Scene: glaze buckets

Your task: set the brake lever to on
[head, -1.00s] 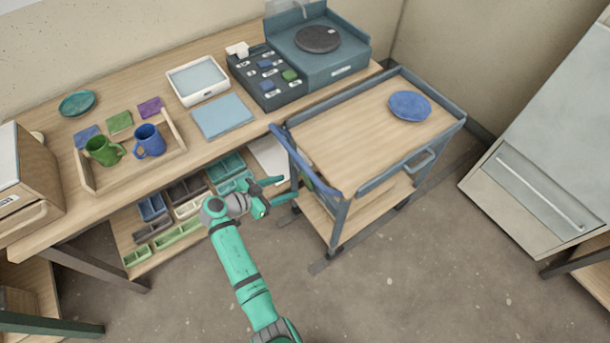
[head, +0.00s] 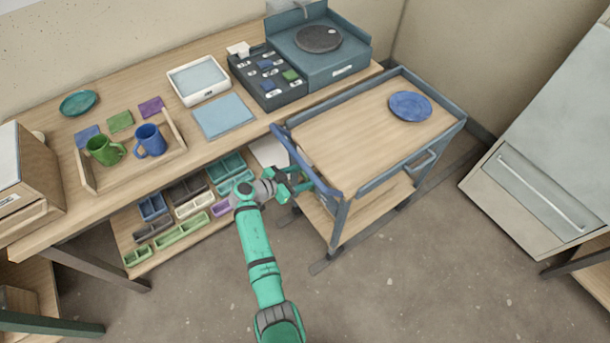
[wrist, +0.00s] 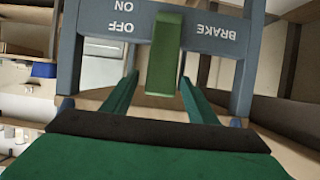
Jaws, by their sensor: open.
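The green brake lever (wrist: 165,55) is on a blue-grey panel (wrist: 215,35) at the end of the cart (head: 340,205). In the wrist view the panel's words BRAKE, ON and OFF read upside down, with OFF below ON. The lever stands beside these words and reaches down past OFF. My gripper (wrist: 158,88) is open, with a green finger on each side of the lever's lower end. I cannot tell whether either finger touches it. In the head view my gripper (head: 294,181) is at the cart's left end, and the lever is hard to make out.
The cart's blue push handle (head: 303,160) runs just above my gripper. A blue plate (head: 410,106) lies on the cart top. The workbench (head: 150,90) with mugs and trays is to the left, with divided bins (head: 190,195) below. Floor in front is clear.

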